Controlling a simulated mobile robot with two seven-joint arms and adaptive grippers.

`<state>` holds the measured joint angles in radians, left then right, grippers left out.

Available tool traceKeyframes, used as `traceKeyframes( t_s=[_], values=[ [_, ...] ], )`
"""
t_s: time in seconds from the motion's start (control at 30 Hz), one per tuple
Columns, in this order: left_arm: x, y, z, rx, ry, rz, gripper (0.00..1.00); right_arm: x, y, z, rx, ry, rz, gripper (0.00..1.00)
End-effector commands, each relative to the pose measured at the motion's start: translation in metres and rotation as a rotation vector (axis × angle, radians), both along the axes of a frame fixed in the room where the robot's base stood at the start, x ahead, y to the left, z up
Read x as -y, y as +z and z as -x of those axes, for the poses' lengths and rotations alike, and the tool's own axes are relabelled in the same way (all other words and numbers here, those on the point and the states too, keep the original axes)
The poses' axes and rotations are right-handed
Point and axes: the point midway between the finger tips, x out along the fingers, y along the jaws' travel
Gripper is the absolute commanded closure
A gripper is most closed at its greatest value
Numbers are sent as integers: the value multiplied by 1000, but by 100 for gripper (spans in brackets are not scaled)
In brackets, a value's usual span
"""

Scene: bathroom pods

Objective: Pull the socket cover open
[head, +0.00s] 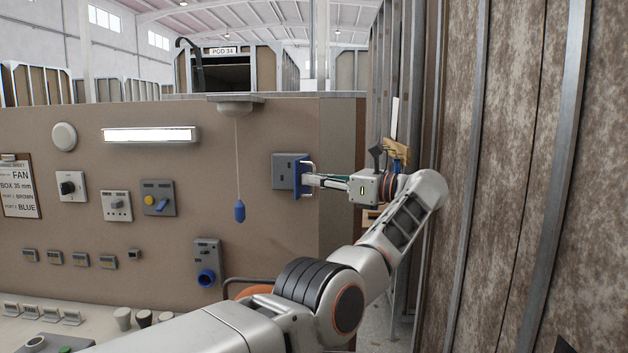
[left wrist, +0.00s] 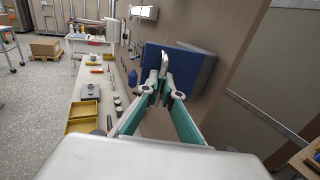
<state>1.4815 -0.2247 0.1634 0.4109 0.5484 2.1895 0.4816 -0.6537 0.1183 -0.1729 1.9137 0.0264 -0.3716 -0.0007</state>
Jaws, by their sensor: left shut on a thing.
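The grey socket box (head: 285,168) is fixed to the brown wall, left of my left gripper in the head view. Its blue cover (head: 302,180) shows nearly edge-on along the box's right side, with a pale handle (head: 309,165) on it. My left gripper (head: 312,180) reaches it from the right and is shut on the handle. In the left wrist view the fingertips (left wrist: 160,82) meet at the pale handle (left wrist: 165,64), in front of the broad blue cover (left wrist: 188,66). My right gripper is not in view.
A pull cord with a blue end (head: 239,212) hangs left of the box. A blue-ringed socket (head: 207,277) and several switches are on the wall. A shelf (left wrist: 88,100) runs below. A rough brown panel (head: 520,150) stands close right of my arm.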

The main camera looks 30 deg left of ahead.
Motion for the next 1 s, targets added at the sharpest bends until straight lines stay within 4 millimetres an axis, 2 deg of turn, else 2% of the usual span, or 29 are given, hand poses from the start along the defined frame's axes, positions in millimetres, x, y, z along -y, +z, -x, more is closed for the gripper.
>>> traceKeyframes(
  t_s=[0.9, 0.93, 1.0],
  values=[
    [0, 2, 0, 0, -1, -5, 100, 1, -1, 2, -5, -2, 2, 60],
    [0, 2, 0, 0, -1, -5, 89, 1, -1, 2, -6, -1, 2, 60],
    [0, 2, 0, 0, -1, -4, 88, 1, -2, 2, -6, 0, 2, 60]
  ],
)
